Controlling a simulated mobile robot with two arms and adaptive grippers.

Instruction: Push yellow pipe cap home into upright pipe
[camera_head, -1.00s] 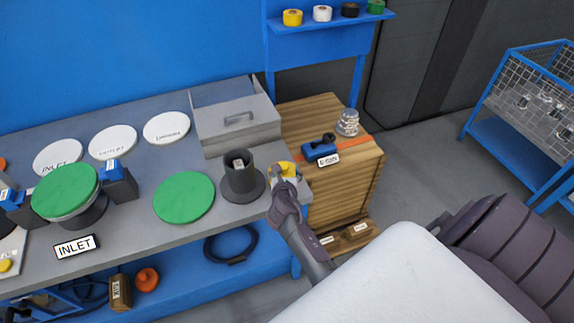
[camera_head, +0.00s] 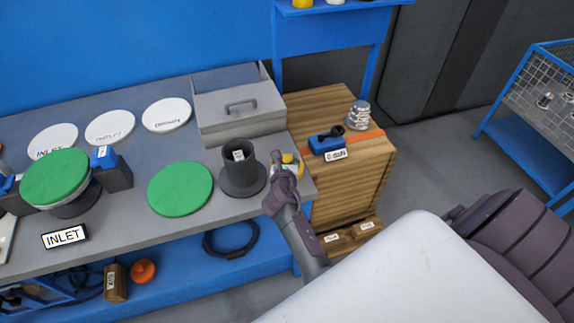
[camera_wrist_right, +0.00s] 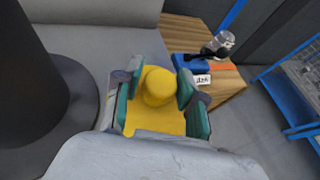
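The yellow pipe cap (camera_head: 288,158) is at the right end of the grey bench, partly hidden by my right gripper (camera_head: 284,170). In the right wrist view the cap's round knob (camera_wrist_right: 158,86) lies between the green-padded fingers of my right gripper (camera_wrist_right: 160,88), with a wider yellow part below it. I cannot tell whether the pads touch the cap. The dark upright pipe (camera_head: 241,168) stands on a round flange just left of the cap, apart from it. It fills the left of the wrist view (camera_wrist_right: 28,85). My left gripper is not in view.
A grey lidded box (camera_head: 238,108) stands behind the pipe. A green disc (camera_head: 181,189) lies left of it. A wooden crate (camera_head: 345,185) with a blue tool (camera_head: 327,143) and a metal part (camera_head: 358,115) stands beyond the bench's right end.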

